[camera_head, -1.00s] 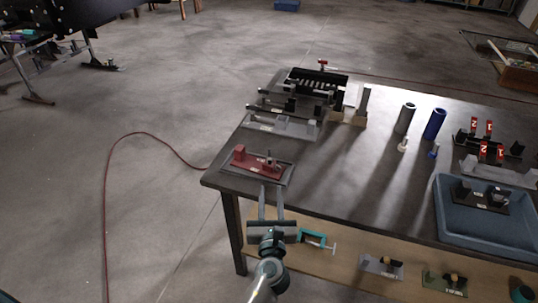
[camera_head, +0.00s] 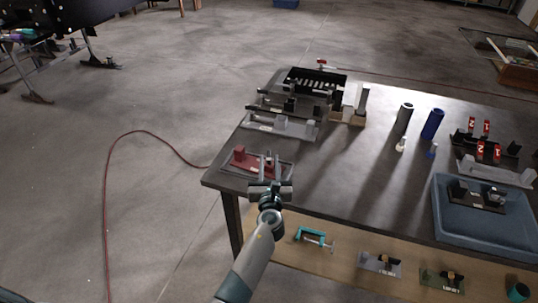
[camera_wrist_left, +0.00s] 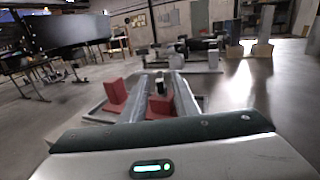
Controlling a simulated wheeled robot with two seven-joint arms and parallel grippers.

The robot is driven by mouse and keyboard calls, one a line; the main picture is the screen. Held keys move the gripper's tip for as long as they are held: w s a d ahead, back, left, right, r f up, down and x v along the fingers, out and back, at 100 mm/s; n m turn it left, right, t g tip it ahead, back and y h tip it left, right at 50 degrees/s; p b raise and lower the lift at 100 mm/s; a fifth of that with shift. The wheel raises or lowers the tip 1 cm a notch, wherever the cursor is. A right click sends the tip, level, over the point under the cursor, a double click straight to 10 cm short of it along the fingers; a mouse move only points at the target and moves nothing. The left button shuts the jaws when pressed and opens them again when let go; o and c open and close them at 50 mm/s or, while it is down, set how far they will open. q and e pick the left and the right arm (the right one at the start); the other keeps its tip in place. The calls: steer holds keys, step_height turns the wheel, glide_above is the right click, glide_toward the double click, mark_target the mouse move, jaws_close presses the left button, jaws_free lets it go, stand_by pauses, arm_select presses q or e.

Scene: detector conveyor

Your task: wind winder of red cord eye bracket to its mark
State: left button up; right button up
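The red cord eye bracket (camera_head: 241,158) sits in a grey tray (camera_head: 232,170) at the table's near left corner; its red blocks also show in the left wrist view (camera_wrist_left: 115,93). A small dark and pale part, seemingly its winder (camera_wrist_left: 162,87), stands between my left fingers in the wrist view. My left gripper (camera_head: 271,158) is over the right part of the bracket. Its two fingers are apart, one on each side of that part, and I see no clear contact. The fingers hide much of the bracket, and its mark cannot be made out. My right gripper is not in view.
Grey fixtures (camera_head: 282,125) and a black rack stand behind the bracket. A dark cylinder (camera_head: 404,118) and a blue cylinder (camera_head: 432,124) stand mid-table. A blue bin (camera_head: 480,228) is at the right. A lower shelf (camera_head: 345,262) holds a teal clamp and other brackets.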

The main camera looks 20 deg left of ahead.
mark_target(269, 161)
arm_select(q)
steer(key=shift+x, duration=1.85)
jaws_close()
